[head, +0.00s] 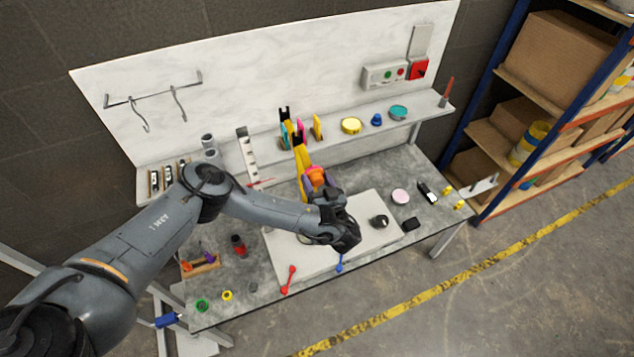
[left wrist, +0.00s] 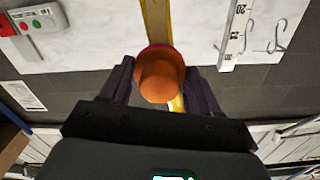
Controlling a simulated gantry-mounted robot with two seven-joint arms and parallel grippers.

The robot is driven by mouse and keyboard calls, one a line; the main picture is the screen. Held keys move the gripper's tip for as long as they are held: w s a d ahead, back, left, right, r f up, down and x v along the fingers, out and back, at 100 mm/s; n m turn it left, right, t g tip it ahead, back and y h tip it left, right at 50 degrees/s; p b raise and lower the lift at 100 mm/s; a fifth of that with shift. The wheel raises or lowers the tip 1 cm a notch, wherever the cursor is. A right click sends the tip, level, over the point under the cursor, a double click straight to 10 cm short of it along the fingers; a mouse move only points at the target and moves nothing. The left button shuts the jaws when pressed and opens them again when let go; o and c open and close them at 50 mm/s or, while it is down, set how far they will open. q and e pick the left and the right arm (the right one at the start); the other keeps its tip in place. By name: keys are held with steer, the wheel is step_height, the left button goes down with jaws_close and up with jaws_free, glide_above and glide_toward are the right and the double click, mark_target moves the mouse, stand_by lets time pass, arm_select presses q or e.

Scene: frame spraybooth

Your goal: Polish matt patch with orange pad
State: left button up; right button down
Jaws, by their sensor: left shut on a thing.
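The orange pad (head: 316,177) is a rounded orange piece, held up above the bench. My left gripper (head: 320,186) is shut on it, and in the left wrist view the pad (left wrist: 160,75) sits between the two dark purple fingers. A yellow bar (head: 301,157) stands just behind the pad; it also shows in the left wrist view (left wrist: 155,20), running behind the pad. I cannot tell whether pad and bar touch. I cannot make out the matt patch; the pad and gripper hide part of the bar. My right gripper is in neither view.
A white board (head: 372,207) lies on the grey bench, with a black round piece (head: 379,221), a red tool (head: 289,280) and a blue tool (head: 339,263) on or near it. A rear shelf (head: 430,103) holds tins. A rack with boxes (head: 555,55) stands right.

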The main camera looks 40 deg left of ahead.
arm_select(q)
steer(key=shift+r, duration=0.3)
step_height(320, 180, down, 2)
steer(key=shift+f+b, duration=0.2)
steer(key=shift+b, duration=0.85)
steer(key=shift+f+b, duration=0.75)
steer(key=shift+f, duration=0.2)
step_height(320, 180, down, 7)
steer(key=b, duration=0.5)
steer(key=shift+b, duration=0.4)
steer(key=shift+d, duration=0.15)
steer(key=shift+p+v, duration=0.8)
steer(key=shift+v, duration=2.15)
